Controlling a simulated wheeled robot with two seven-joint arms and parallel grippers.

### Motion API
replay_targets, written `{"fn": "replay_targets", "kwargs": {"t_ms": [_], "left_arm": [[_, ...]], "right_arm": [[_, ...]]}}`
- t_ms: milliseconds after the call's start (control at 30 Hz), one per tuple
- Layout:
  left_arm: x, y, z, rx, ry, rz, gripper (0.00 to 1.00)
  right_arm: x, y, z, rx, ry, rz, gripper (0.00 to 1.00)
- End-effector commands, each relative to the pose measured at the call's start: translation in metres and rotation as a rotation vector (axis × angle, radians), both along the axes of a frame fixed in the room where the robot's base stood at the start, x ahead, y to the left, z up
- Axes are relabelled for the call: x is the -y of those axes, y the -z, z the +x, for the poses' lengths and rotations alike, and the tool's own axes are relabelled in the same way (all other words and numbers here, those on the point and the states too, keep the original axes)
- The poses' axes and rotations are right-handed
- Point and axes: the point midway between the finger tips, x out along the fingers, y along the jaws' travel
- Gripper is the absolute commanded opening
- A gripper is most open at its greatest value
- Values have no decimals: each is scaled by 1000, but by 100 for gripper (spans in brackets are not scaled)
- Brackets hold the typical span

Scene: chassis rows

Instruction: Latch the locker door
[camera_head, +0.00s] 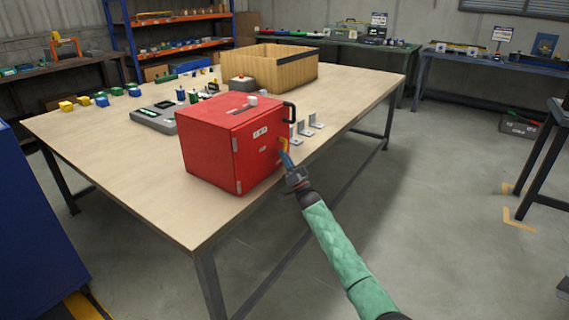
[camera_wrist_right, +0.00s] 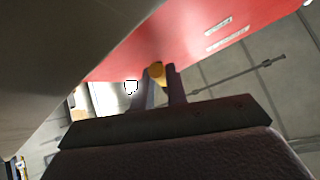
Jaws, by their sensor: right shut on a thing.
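The red locker (camera_head: 215,145) stands on the wooden table near its front right edge. Its door (camera_head: 256,155), with pale labels and hinges at its left edge, faces the lower right and looks closed against the body. A yellow latch handle (camera_head: 283,145) sits at the door's right side. My right gripper (camera_head: 287,163) reaches up to it from the lower right. In the right wrist view the gripper (camera_wrist_right: 163,85) is shut on the yellow handle (camera_wrist_right: 156,70), beside the red door face (camera_wrist_right: 190,40). Whether the latch is engaged cannot be seen. My left gripper is not in view.
Metal brackets (camera_head: 308,127) stand on the table right of the locker. A grey tray (camera_head: 155,117), small coloured parts and a wooden crate (camera_head: 270,68) lie behind it.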

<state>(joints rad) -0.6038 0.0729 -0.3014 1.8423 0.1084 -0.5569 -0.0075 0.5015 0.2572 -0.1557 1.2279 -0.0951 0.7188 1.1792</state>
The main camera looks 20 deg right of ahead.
Motion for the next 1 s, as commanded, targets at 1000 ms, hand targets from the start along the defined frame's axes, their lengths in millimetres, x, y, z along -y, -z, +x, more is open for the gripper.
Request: {"fn": "replay_targets", "kwargs": {"t_ms": [1000], "left_arm": [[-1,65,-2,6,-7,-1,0]], "right_arm": [[14,7,11,181,0,-235,0]]}}
